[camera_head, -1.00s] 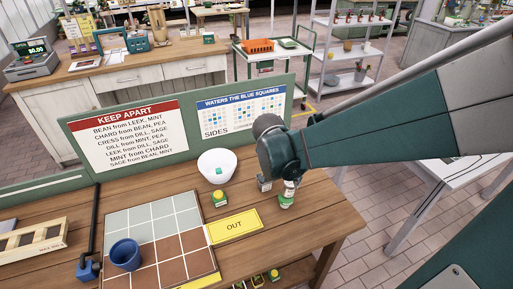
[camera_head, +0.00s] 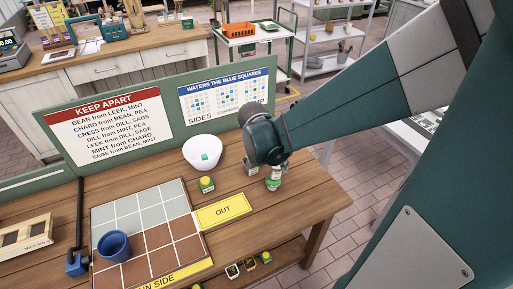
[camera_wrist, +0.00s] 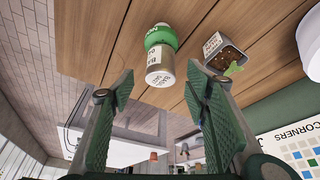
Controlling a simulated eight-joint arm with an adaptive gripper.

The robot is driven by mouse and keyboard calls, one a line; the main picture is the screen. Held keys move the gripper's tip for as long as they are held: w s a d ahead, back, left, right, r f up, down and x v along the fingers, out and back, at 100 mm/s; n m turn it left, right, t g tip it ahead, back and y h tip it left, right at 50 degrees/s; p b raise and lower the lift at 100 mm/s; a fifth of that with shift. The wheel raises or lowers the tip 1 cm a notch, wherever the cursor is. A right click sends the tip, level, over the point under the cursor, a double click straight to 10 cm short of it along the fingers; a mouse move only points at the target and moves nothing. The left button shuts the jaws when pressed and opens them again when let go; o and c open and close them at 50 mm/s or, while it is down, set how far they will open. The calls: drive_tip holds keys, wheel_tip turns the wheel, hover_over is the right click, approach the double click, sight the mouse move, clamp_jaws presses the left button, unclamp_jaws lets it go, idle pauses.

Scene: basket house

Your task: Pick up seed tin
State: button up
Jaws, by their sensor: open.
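A tin with a green band, a pale grey end and printed lettering (camera_wrist: 160,66) shows in the wrist view, ahead of and between the fingers. In the head view it is the small green and white tin (camera_head: 273,183) on the wooden bench, partly hidden by my wrist. My gripper (camera_wrist: 159,82) is open, its two fingers spread to either side of the tin's near end. I cannot tell if they touch it. In the head view my gripper (camera_head: 276,168) is mostly hidden behind the wrist, just above the tin.
A small square pot with a green leaf (camera_wrist: 226,56) stands close beside the tin. A white bowl (camera_head: 203,153), a yellow-topped green tin (camera_head: 207,185), a yellow OUT card (camera_head: 223,211) and a blue cup (camera_head: 114,245) are on the bench. The sign board (camera_head: 110,130) rises behind.

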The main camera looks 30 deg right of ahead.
sight(275, 166)
drive_tip(key=shift+f, duration=0.15)
drive_tip(key=shift+b+x, duration=0.9)
drive_tip(key=shift+x, duration=1.7)
drive_tip(key=shift+a, duration=0.1)
drive_tip(key=c, duration=1.1)
drive_tip(key=shift+r+p, duration=1.35)
drive_tip(key=shift+r, duration=3.7)
